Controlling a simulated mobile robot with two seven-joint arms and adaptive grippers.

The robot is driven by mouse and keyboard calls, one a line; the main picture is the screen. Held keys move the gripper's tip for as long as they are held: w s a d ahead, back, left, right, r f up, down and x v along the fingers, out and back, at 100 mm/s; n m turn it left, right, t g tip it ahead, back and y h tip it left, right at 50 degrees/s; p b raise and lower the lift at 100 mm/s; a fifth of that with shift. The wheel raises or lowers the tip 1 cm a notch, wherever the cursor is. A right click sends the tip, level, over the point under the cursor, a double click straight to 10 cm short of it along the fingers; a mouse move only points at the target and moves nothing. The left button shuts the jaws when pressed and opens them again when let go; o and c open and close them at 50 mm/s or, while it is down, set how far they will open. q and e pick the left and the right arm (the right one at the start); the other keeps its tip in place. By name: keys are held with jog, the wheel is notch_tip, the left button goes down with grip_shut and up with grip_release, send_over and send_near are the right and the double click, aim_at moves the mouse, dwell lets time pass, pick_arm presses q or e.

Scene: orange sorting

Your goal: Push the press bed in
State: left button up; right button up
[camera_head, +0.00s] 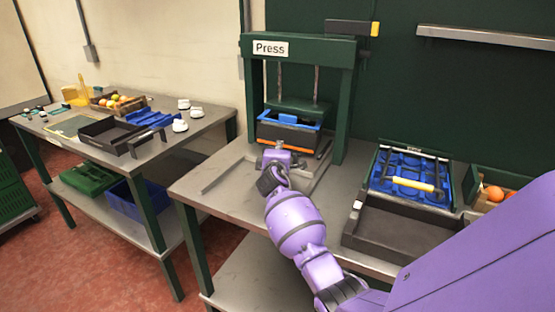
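The green press (345,88), labelled "Press", stands on a grey metal table. Its bed (272,130) is dark with an orange front edge, sits between the press posts under the raised plate, and carries a blue tray (312,119). My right arm reaches in from the lower right. Its gripper (277,149) is at the front of the bed, at or very near its front edge. The fingers are small and partly hidden by the wrist, so I cannot tell contact or opening. My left gripper is out of view.
An empty black tray (395,236) and a blue moulded tray (390,180) with a yellow-handled tool (411,184) lie right of the press. A crate (476,201) holds oranges. The left table (190,146) holds trays, fruit and white cups. Table surface left of my gripper is clear.

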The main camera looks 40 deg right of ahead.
jog(key=v, duration=0.9)
jog(key=shift+s+a+r, duration=0.15)
jog(key=shift+s+a, duration=0.05)
jog(key=shift+s, duration=0.1)
